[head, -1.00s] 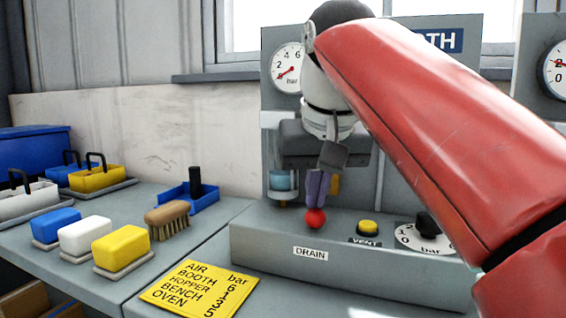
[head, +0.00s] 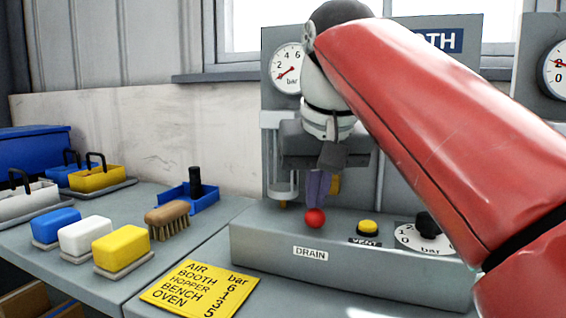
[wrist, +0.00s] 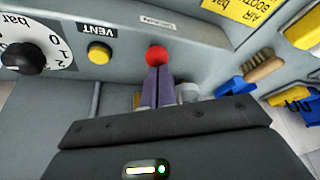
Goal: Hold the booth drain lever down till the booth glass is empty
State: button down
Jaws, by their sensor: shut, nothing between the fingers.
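The drain lever's red ball (head: 315,218) is on the grey booth console (head: 350,262), above the DRAIN label (head: 311,254). My gripper (head: 317,202) is shut and empty, pointing down with its fingertips at the ball, seemingly touching it from above. In the wrist view the ball (wrist: 157,55) sits right at the tips of my shut fingers (wrist: 158,74). The lever's arm is hidden, so its exact angle cannot be told. The booth glass (head: 283,184) stands behind and left of my fingers. It looks clear, with no blue liquid visible in it.
The yellow VENT button (head: 367,227) and black bar knob (head: 428,223) are right of the lever. The booth gauge (head: 287,68) reads near the low end. A yellow card (head: 198,288), a brush (head: 168,218) and a blue tray (head: 188,198) lie left.

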notch_tip(320, 180, up, 5)
jog(key=p, duration=0.5)
jog(key=shift+r+p, duration=0.1)
jog(key=shift+p, duration=0.25)
jog(key=shift+r+p, duration=0.35)
jog(key=shift+r, duration=0.55)
jog(key=s+a+r, duration=0.3)
jog(key=s, duration=0.6)
jog(key=shift+s+a, duration=0.2)
jog(key=shift+s, duration=0.05)
dwell(0.9)
